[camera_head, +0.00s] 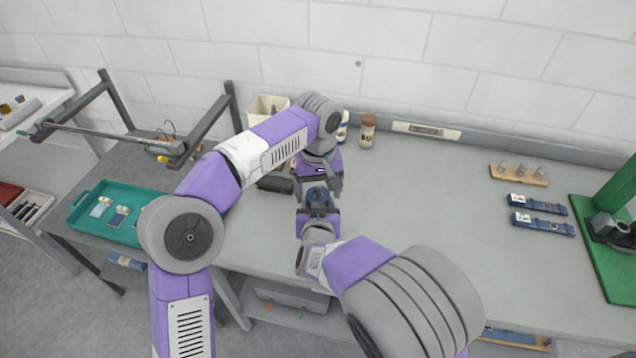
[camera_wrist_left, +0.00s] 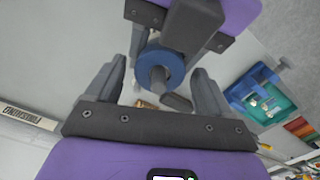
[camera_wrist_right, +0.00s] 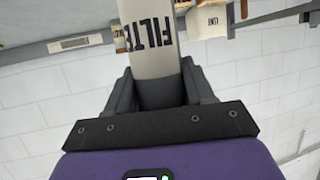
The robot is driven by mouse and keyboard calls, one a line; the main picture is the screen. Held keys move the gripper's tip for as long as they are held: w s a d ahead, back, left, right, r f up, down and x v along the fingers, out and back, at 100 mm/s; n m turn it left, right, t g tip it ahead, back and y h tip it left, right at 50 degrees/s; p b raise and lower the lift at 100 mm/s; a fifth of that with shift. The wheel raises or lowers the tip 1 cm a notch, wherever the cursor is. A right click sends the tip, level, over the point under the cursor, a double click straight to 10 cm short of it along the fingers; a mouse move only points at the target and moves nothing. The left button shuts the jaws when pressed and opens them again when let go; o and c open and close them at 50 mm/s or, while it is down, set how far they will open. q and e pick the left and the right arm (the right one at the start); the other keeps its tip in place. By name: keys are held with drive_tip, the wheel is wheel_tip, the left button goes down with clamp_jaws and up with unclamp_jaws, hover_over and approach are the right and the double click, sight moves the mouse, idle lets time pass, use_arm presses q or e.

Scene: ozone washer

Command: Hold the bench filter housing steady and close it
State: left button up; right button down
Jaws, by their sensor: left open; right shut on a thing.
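The filter housing has a pale body with dark "FILT…" lettering, filling the middle of the right wrist view (camera_wrist_right: 150,45). My right gripper (camera_wrist_right: 160,90) is shut on this body. In the head view, the right gripper (camera_head: 318,212) is just in front of the left one. Whether the cap touches the body is hidden.
A teal tray (camera_head: 85,210) with small items is at the left. A cream bin (camera_head: 262,108) and a brown-capped jar (camera_head: 367,130) stand by the wall. Blue-labelled tools (camera_head: 540,222), a wooden rack (camera_head: 518,174) and a green stand (camera_head: 605,240) are at the right. The middle-right bench is clear.

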use_arm(q)
drive_tip(key=c, duration=1.1)
drive_tip(key=m, duration=0.3)
drive_tip(key=shift+c, duration=0.2)
drive_tip(key=o, duration=1.2)
drive_tip(key=shift+c, duration=0.2)
drive_tip(key=shift+r, duration=2.25)
